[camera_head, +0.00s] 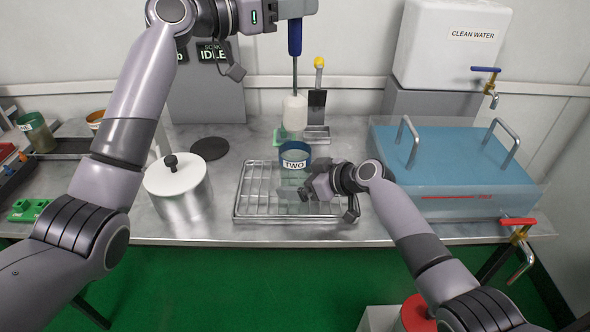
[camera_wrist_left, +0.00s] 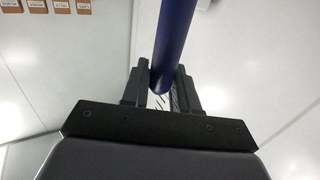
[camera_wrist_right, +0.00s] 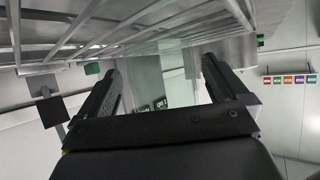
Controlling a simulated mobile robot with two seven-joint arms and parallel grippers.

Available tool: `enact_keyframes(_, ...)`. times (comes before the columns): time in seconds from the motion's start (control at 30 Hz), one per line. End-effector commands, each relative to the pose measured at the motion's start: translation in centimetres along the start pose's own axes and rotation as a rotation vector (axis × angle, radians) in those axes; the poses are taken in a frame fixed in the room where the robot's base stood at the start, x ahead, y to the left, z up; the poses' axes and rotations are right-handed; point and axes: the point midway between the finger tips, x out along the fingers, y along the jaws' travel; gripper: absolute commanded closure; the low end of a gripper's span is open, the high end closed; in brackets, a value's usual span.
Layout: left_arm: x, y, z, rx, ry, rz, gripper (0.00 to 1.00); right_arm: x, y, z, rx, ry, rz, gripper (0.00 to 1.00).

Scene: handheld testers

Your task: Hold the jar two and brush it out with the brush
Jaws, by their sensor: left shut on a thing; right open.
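Jar two (camera_head: 294,158) is a clear jar with a blue rim and a "TWO" label, at the wire rack in the middle of the table. My right gripper (camera_head: 308,190) is open at the jar's near side. In the right wrist view the clear glass of the jar (camera_wrist_right: 150,85) shows between the spread fingers, apparently not clamped. My left gripper (camera_head: 295,12) is shut on the blue handle of the brush (camera_head: 295,40), high up. The brush hangs upright, white head (camera_head: 295,112) down, behind the jar in the picture. The handle (camera_wrist_left: 174,45) also shows in the left wrist view.
The wire rack (camera_head: 250,213) lies at the table's front edge. A lidded metal pot (camera_head: 178,190) stands left of it, a blue-topped basin (camera_head: 455,165) right. A yellow-knobbed tool (camera_head: 318,85) stands behind. A dark disc (camera_head: 209,148) lies at the back left.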

Motion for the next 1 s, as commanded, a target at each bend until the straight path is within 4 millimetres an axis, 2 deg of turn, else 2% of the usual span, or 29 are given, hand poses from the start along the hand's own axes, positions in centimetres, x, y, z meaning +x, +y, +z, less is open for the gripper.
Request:
enact_keyframes(0.27, 0.0, 0.0, 0.0, 0.0, 0.001, 0.0, 1.0, -2.5, 0.0, 0.1, -0.002, -0.001, 0.001, 0.0)
enact_keyframes(0.8, 0.0, 0.0, 0.0, 0.0, 0.001, 0.0, 1.0, -9.8, 0.1, 0.1, -0.001, -0.001, 0.002, 0.0)
enact_keyframes(1.0, 0.0, 0.0, 0.0, 0.0, 0.001, 0.0, 1.0, -11.3, 0.0, 0.1, -0.001, -0.001, 0.001, 0.0)
